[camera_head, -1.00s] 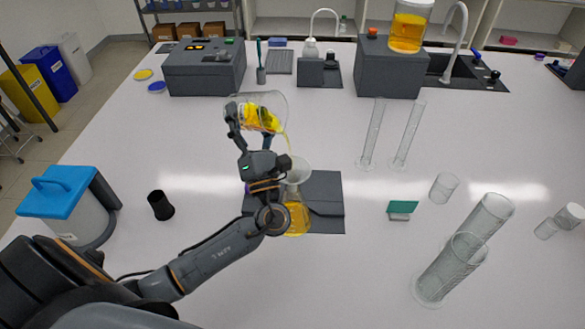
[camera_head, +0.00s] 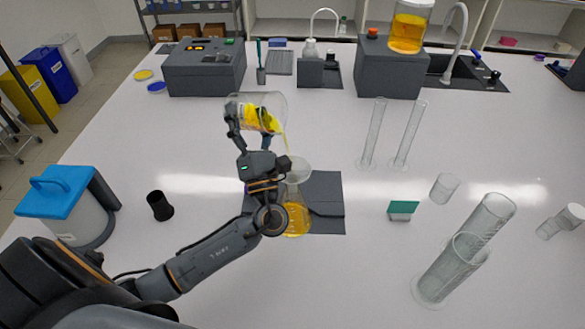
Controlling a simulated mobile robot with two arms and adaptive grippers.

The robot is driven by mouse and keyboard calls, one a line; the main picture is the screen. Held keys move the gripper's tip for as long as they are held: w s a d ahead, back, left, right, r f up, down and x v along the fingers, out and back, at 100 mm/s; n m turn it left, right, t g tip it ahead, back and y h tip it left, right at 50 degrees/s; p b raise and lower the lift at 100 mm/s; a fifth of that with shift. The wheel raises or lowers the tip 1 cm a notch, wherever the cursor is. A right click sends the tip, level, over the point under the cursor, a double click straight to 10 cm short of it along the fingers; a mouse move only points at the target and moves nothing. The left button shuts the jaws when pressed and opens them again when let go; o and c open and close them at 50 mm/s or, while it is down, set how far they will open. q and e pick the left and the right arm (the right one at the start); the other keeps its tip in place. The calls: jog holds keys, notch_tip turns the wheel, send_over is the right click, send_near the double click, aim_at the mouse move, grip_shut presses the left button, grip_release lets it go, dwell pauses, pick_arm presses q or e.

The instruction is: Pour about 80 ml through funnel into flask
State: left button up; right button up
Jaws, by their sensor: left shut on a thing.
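My left gripper (camera_head: 247,135) is shut on a clear beaker (camera_head: 274,103) of yellow liquid. It holds the beaker tipped to the right above the funnel. A thin yellow stream runs from the beaker's lip down toward the funnel (camera_head: 297,168). The pale funnel sits in the mouth of the flask (camera_head: 295,215), which stands upright on a dark grey base. The flask holds orange-yellow liquid in its lower part. My arm and wrist hide the left side of the flask and part of the funnel. My right gripper is not in view.
Two tall cylinders (camera_head: 373,135) stand right of the flask. Large clear cylinders (camera_head: 465,255) and a small beaker (camera_head: 444,187) are at the lower right. A grey box (camera_head: 205,68) stands behind.

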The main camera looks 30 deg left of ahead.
pick_arm(q)
jog(key=r+n+g+p, duration=0.1)
jog(key=n+p, duration=0.1)
jog(key=p, duration=0.1)
jog(key=shift+r+g, duration=0.15)
jog(key=shift+g, duration=0.25)
jog(key=shift+f+n+g+p, duration=0.35)
jog(key=shift+f+n+g, duration=0.15)
jog(key=shift+f+g, duration=0.1)
jog(key=shift+f, duration=0.1)
jog(key=shift+d, duration=0.1)
jog(key=f+n+g+h+p, duration=0.1)
jog(key=f+n+g+p, duration=0.1)
jog(key=p, duration=0.1)
jog(key=shift+n+g+p, duration=0.3)
jog(key=shift+n+p, duration=0.1)
jog(key=shift+f+h, duration=0.1)
jog(key=shift+h, duration=0.2)
jog(key=shift+w, duration=0.1)
jog(key=shift+f, duration=0.1)
